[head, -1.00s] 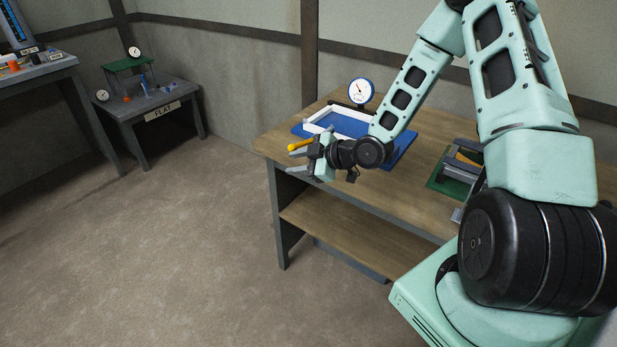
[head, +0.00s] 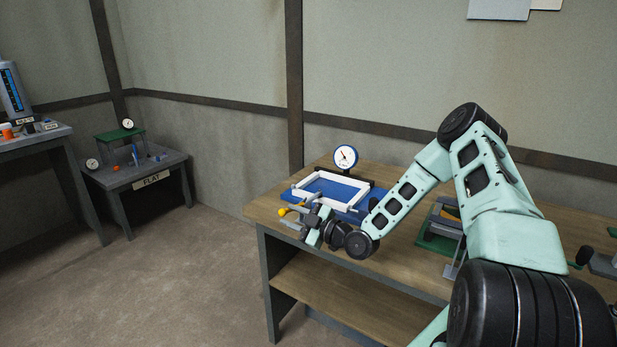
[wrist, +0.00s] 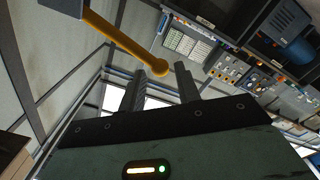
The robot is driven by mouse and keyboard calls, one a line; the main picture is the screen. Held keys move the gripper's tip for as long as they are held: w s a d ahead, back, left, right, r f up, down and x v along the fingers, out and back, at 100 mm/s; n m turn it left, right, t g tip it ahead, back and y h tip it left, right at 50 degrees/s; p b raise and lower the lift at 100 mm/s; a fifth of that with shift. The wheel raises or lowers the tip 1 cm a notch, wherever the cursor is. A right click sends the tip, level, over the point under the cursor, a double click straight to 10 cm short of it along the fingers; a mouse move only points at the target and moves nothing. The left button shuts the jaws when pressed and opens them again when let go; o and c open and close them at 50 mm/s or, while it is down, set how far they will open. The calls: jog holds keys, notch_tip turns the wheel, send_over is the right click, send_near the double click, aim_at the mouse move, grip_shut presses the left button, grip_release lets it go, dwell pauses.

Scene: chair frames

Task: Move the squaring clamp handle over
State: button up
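The squaring clamp handle is a yellow bar with a round knob (head: 284,211), at the left end of the blue fixture (head: 349,212) on the workbench. A white rectangular frame (head: 350,201) lies on that fixture. My gripper (head: 304,222) is close to the handle at the bench's left front edge. In the wrist view the yellow handle (wrist: 122,40) slants down from the upper left, its knob between and just beyond my fingertips (wrist: 157,80). The fingers are apart with nothing gripped. Whether a finger touches the knob cannot be told.
A round dial gauge (head: 346,157) stands behind the fixture. A green-based fixture (head: 436,243) sits to the right on the workbench (head: 400,262). A side table labelled FLAT (head: 152,181) stands at the left wall. The floor (head: 180,275) left of the workbench is clear.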

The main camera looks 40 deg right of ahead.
jog(key=shift+w+a, duration=0.25)
jog(key=shift+w, duration=0.65)
jog(key=shift+c, duration=2.2)
jog(key=shift+w+d+r+p, duration=0.1)
jog(key=shift+d+r+p, duration=0.2)
jog(key=shift+r, duration=0.4)
jog(key=shift+d+r+p, duration=0.25)
jog(key=shift+r+p, duration=0.05)
jog(key=shift+r, duration=0.35)
jog(key=shift+c, duration=0.3)
jog(key=shift+d+r, duration=0.15)
jog(key=shift+d, duration=0.1)
